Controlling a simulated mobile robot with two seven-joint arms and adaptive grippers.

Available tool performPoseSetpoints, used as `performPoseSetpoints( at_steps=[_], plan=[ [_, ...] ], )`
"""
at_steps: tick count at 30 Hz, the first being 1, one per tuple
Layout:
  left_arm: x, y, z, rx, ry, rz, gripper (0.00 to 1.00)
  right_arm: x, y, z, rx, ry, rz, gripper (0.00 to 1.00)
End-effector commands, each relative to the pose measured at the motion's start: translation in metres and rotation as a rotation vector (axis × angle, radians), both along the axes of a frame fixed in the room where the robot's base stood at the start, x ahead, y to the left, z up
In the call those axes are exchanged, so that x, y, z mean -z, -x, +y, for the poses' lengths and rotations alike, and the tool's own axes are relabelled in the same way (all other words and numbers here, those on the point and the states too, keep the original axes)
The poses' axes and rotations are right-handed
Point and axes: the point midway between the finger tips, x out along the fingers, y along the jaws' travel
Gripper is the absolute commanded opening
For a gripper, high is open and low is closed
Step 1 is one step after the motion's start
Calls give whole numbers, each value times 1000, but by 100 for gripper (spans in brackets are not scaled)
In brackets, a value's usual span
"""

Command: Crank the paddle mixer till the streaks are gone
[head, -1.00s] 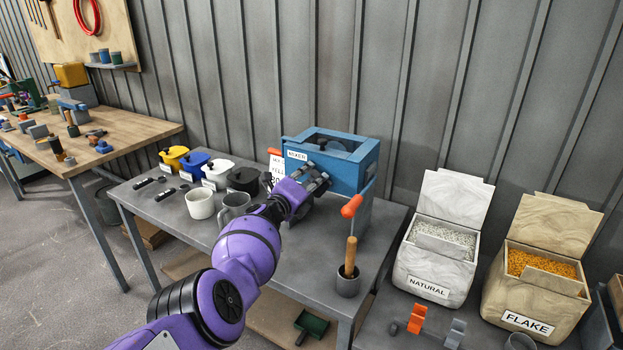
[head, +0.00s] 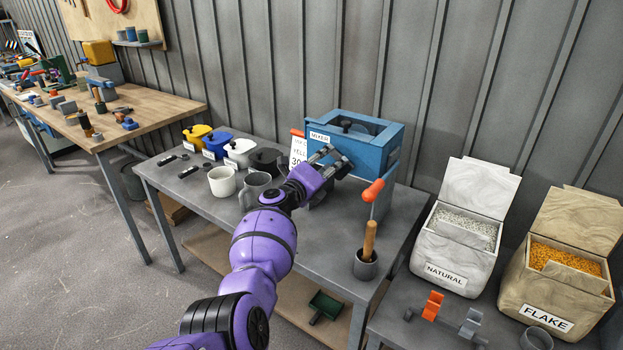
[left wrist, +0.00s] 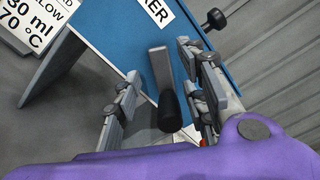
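In the head view the gripper hides the crank. The paddles and streaks are not visible. My right gripper is not in view.
A sign card (head: 298,152) stands left of the mixer. Several lidded pots, a white mug (head: 222,181) and a grey jug (head: 255,189) stand further left. An orange handle (head: 373,190) juts out at the mixer's right. A wooden-handled tool stands in a grey cup (head: 365,265).

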Motion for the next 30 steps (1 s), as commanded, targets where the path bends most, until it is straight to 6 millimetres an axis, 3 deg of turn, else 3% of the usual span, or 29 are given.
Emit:
performPoseSetpoints(
  at_steps=[18, 30],
  plan=[
    [0, 68, 47, 2, 2, 0, 39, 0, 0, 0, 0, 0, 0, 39],
    [-1, 80, 55, 2, 1, 1, 39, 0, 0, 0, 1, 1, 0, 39]
  ],
)
